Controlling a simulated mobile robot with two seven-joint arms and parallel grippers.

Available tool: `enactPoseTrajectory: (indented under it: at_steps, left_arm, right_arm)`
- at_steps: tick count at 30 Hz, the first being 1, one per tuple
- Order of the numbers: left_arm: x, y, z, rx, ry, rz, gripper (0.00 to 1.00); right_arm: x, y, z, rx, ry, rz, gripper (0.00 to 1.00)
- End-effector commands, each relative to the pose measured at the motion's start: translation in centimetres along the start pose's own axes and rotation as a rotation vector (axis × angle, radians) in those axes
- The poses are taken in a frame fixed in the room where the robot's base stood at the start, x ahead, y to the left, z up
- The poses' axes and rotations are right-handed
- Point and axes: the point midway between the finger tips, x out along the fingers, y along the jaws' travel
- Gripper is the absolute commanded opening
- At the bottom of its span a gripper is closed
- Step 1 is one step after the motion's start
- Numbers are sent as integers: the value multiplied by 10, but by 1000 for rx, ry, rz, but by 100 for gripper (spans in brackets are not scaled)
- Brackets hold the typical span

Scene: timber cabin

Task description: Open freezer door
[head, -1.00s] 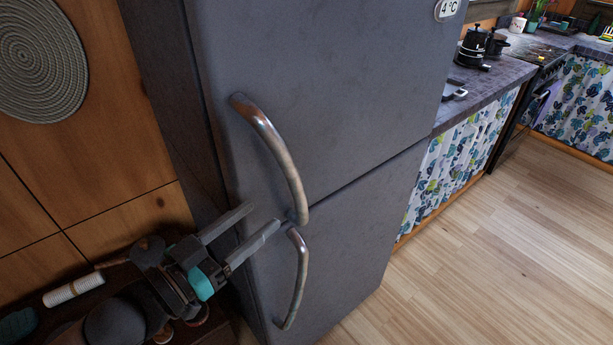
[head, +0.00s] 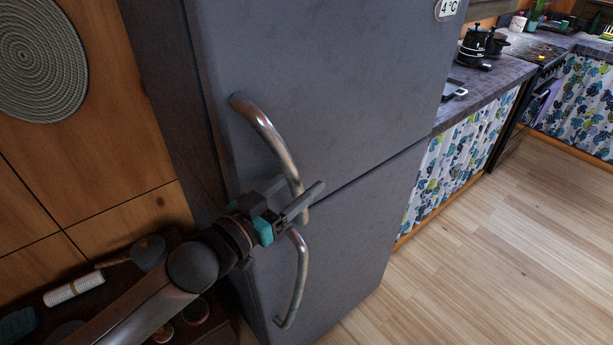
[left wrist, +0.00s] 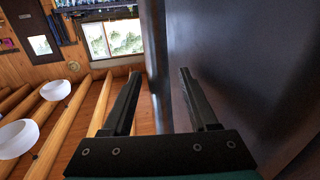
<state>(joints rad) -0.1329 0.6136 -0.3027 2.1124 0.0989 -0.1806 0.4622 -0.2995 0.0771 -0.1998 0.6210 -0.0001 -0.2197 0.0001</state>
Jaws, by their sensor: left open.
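A grey fridge has an upper door (head: 330,80) and a lower door (head: 345,240), each with a curved metal handle. The upper handle (head: 268,135) runs down to the seam, and the lower handle (head: 300,275) starts just below it. My left gripper (head: 298,186) is open at the bottom end of the upper handle, above the lower handle's top. One finger crosses in front of the upper handle. My right gripper is not in view.
A low dark shelf with a white roll (head: 74,288) stands left of the fridge. The wooden floor (head: 500,250) right of the fridge is clear.

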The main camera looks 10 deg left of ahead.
Motion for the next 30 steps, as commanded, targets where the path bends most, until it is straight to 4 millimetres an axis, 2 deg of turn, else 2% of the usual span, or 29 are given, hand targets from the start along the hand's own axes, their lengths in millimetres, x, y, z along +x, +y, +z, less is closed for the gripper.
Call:
enactPoseTrajectory:
  at_steps: [7, 19, 30]
  left_arm:
    - [19, 0, 0, -1, 0, -1, 59]
    - [22, 0, 1, -1, -1, 0, 58]
    - [22, 0, 0, 0, -1, 0, 17]
  right_arm:
    - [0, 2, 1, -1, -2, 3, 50]
    - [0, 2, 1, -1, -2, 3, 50]
    - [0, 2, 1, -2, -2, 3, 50]
